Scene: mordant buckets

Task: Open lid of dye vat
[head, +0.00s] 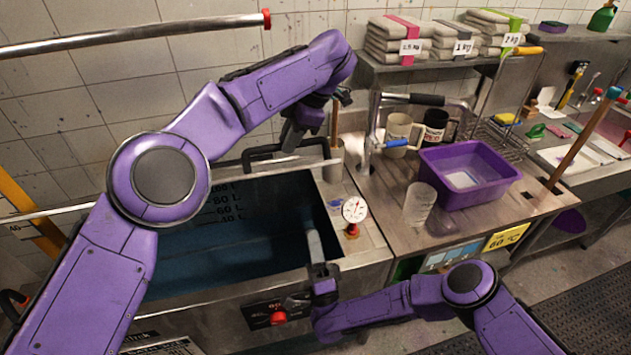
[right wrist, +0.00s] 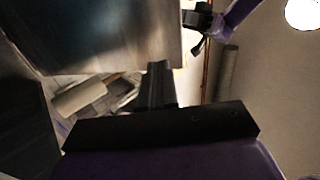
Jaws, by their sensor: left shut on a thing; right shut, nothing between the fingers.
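The dye vat (head: 373,252) is a steel tank with its inside uncovered, showing dark blue liquid and litre marks on the back wall. A black bar handle (head: 262,152) stands above the back rim. My left gripper (head: 290,140) is shut at the handle's right part; its fingertips are partly hidden. I cannot clearly make out the lid panel in the head view. My right gripper (head: 312,235) is shut and empty, pointing up by the vat's front right inner corner. Its closed fingers show in the right wrist view (right wrist: 158,70), beside a dull metal panel (right wrist: 95,35).
A dial gauge (head: 354,209) stands on the vat's right ledge. A clear glass (head: 420,203), a purple basin (head: 470,172) and mugs (head: 400,133) stand on the counter to the right. A red knob (head: 278,318) is on the vat's front. A metal rail (head: 130,36) crosses the upper left.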

